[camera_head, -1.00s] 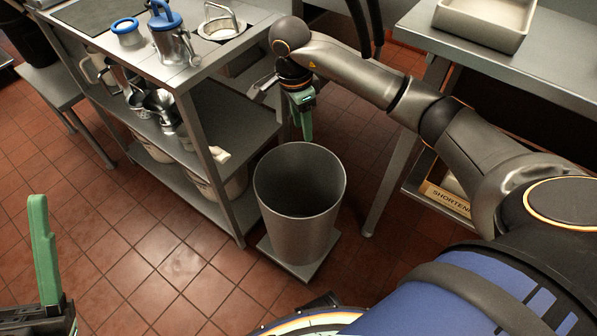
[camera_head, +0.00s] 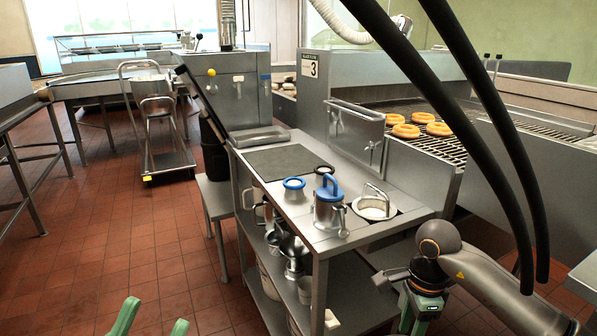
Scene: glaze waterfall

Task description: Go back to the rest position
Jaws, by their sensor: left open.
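My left gripper (camera_head: 156,312) shows at the bottom left edge. Its two green fingers stand apart over the tiled floor, with nothing between them; the rest of it is below the frame. My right gripper (camera_head: 415,315) hangs at the lower right, beside the front right end of the steel worktable (camera_head: 350,237). Its green fingers point down and are partly cut off, so its opening is not clear. No object shows in it.
A blue-lidded pitcher (camera_head: 328,208), a blue-rimmed jar (camera_head: 294,190) and a white-lined well (camera_head: 374,207) are on the worktable. Doughnuts (camera_head: 438,129) lie on the fryer conveyor behind. A cart (camera_head: 168,160) stands further back. The tiled floor (camera_head: 110,240) at left is open.

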